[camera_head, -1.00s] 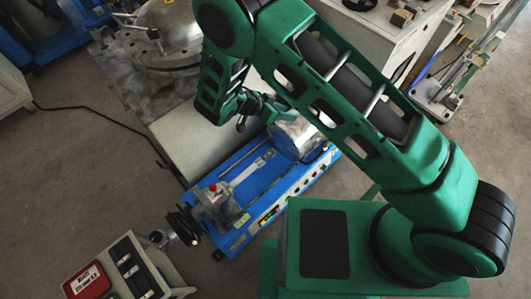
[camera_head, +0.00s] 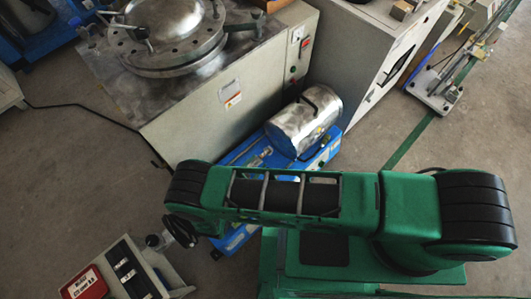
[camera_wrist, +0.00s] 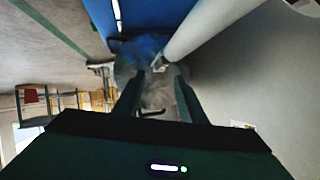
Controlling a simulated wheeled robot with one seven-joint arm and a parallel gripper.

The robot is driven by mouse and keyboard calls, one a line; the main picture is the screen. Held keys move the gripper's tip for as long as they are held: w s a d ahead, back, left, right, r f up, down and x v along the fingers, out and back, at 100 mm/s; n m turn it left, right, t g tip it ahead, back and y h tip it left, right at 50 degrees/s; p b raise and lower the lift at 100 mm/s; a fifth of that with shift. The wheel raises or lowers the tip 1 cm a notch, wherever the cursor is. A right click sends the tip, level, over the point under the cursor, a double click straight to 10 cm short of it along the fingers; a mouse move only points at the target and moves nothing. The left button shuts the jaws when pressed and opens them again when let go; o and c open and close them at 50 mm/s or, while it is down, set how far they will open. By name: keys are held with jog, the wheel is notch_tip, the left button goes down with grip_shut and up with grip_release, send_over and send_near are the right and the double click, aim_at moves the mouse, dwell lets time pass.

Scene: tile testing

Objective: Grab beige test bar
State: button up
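I cannot pick out the beige test bar for certain in either view. Blurred blue and metallic surfaces lie beyond the fingertips. In the head view my green arm stretches across the lower middle, and the gripper is hidden.
A blue machine (camera_head: 330,148) with a silver drum (camera_head: 306,122) stands behind my arm. A beige cabinet (camera_head: 190,133) carries a round metal vessel (camera_head: 165,35). A device with a red panel (camera_head: 86,284) is at lower left. Open floor (camera_head: 75,165) lies left.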

aim_at(263, 155)
jog(key=shift+a+f+x, duration=0.1)
jog(key=shift+a+x, duration=0.05)
jog(key=shift+x, duration=1.4)
jog(key=shift+a+f+x, duration=0.15)
jog(key=shift+x, duration=1.4)
grip_shut()
